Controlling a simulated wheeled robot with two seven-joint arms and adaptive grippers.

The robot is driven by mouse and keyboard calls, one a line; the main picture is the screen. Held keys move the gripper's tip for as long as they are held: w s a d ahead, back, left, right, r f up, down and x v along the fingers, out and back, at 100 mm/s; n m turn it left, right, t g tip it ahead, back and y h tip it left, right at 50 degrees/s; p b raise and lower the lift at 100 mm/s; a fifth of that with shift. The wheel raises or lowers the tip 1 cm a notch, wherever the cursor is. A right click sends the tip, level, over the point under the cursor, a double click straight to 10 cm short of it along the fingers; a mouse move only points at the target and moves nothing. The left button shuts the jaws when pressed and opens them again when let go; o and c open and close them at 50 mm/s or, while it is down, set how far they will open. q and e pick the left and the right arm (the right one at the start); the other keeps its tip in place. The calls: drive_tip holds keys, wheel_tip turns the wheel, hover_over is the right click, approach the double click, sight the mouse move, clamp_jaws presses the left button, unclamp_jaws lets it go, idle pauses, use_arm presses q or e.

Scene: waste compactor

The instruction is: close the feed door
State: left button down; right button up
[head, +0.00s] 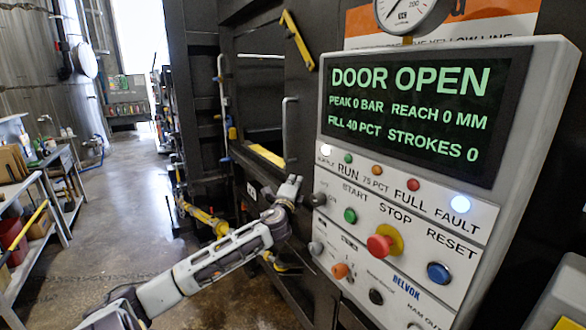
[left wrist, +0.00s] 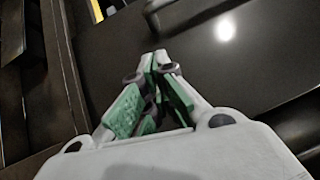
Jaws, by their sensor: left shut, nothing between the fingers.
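The black compactor's feed opening (head: 258,105) shows left of the control panel, with a yellow strip (head: 267,155) along its lower edge. The panel's screen (head: 410,105) reads DOOR OPEN. A vertical grey bar handle (head: 289,130) stands at the right of the opening; I cannot tell surely which dark panel is the feed door. My left gripper (head: 292,184) is below this handle, close to the control panel's left edge. Its green-padded fingers (left wrist: 158,65) are shut and empty, in front of a dark glossy surface (left wrist: 235,50) in the left wrist view. My right gripper is out of view.
The control panel (head: 335,205) with buttons stands close right of my left gripper. Shelves (head: 40,190) line the far left; the floor (head: 130,215) between is clear.

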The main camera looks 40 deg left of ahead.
use_arm(q)
drive_tip(key=p, duration=0.2)
approach(296, 162)
drive_tip(key=shift+w+d, duration=0.95)
drive_tip(key=shift+w, duration=0.45)
drive_tip(key=shift+w+a+r+p, duration=0.15)
drive_tip(key=shift+a+r, duration=0.05)
drive_tip(key=shift+a, duration=0.4)
drive_tip(key=shift+w+a+r+p, duration=0.2)
drive_tip(key=shift+a, duration=0.35)
drive_tip(key=shift+w+a+r+p, duration=0.15)
drive_tip(key=shift+a+r, duration=0.05)
drive_tip(key=shift+a, duration=0.55)
drive_tip(key=shift+w+a+f, duration=0.1)
drive_tip(key=shift+w, duration=0.1)
